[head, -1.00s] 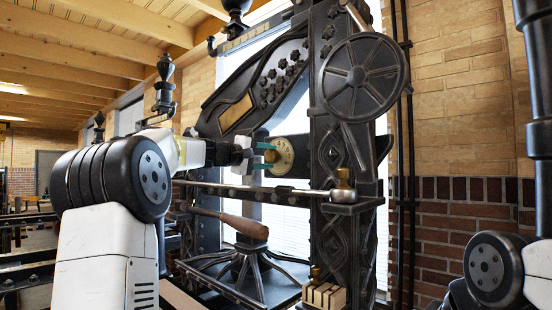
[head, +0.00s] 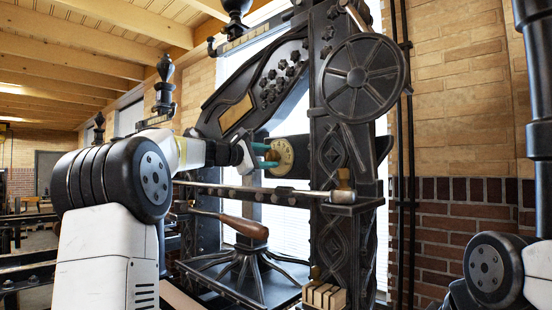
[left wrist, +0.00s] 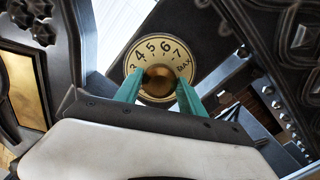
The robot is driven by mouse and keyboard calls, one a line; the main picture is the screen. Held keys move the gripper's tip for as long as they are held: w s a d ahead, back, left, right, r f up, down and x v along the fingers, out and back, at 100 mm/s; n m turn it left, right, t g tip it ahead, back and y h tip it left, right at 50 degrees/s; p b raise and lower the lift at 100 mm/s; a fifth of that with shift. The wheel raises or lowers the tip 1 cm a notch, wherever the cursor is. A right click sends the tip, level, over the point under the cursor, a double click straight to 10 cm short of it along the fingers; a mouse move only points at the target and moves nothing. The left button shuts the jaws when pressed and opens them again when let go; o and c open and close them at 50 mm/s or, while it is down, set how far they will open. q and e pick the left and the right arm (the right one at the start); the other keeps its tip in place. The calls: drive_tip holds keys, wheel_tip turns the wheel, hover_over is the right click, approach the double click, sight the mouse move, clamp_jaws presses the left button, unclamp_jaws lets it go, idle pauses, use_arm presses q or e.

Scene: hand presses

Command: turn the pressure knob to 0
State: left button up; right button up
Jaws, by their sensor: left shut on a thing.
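The pressure knob (left wrist: 160,78) is a round brass knob in the middle of a cream dial (left wrist: 133,62). In the left wrist view the dial shows 3, 4, 5, 6, 7 and MAX along its top; its lower part is hidden by my gripper. The dial also shows in the head view (head: 285,151), on a dark crossbar of the press. My left gripper (left wrist: 160,92) has teal fingers on either side of the knob, shut on it. In the head view my left gripper (head: 269,156) reaches the dial from the left. Which number the knob points to cannot be told. My right gripper is not in view.
The black iron press column (head: 330,215) with a large handwheel (head: 361,76) stands right of the dial. A horizontal rail (head: 255,192) runs below my left gripper, with a wooden handle (head: 245,228) under it. A brick wall (head: 450,215) is behind, to the right.

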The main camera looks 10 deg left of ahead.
use_arm(q)
drive_tip(key=shift+f, duration=0.15)
idle(0.3)
drive_tip(key=o, duration=1.4)
drive_tip(key=shift+c, duration=0.2)
drive_tip(key=v, duration=0.8)
